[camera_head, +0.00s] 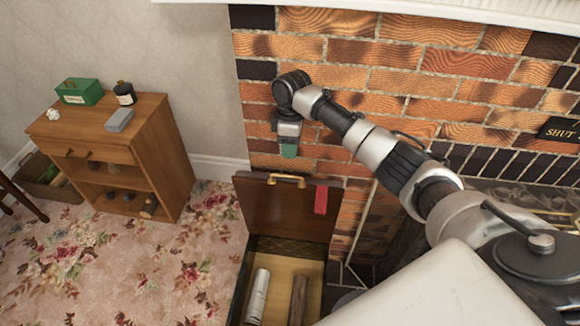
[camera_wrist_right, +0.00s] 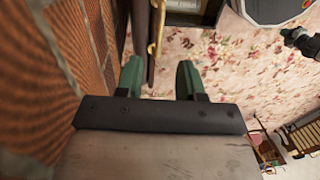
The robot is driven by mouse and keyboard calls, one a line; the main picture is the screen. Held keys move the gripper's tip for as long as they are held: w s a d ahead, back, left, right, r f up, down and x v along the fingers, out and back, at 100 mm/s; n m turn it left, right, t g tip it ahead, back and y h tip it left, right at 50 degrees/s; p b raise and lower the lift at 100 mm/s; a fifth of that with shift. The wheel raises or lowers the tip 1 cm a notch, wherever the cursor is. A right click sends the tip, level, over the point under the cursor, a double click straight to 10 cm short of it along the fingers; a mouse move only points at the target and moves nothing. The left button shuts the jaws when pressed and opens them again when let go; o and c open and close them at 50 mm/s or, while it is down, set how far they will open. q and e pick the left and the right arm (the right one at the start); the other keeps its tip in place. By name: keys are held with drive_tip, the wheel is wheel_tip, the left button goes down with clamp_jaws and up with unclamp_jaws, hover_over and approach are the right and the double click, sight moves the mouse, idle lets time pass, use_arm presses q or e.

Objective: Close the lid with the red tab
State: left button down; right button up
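The brown wooden lid (camera_head: 285,212) stands upright, open, at the back of a floor box (camera_head: 240,290) against the brick wall. A brass handle (camera_head: 287,180) is on its top edge, and a red tab (camera_head: 321,200) hangs near its right corner. My right gripper (camera_head: 289,150) is just above the lid's top edge, pointing down. In the right wrist view its green fingers (camera_wrist_right: 159,80) are apart and hold nothing. The lid's edge (camera_wrist_right: 140,45) and brass handle (camera_wrist_right: 157,25) show beyond them, nearer the left finger. A small part at the upper right looks like my left gripper (camera_wrist_right: 289,36); its fingers are unclear.
A pale cylinder (camera_head: 258,295) and a brown log (camera_head: 298,300) lie in the box. The brick wall (camera_head: 350,80) is close behind the lid. A wooden cabinet (camera_head: 160,150) with small items stands to the left. Floral carpet (camera_head: 120,260) is clear between.

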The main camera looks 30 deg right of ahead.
drive_tip(key=f, duration=0.9)
drive_tip(key=shift+s+a+f+b, duration=0.15)
drive_tip(key=shift+s+a+b, duration=0.15)
drive_tip(key=shift+s+b, duration=0.1)
drive_tip(key=shift+c, duration=0.3)
clamp_jaws()
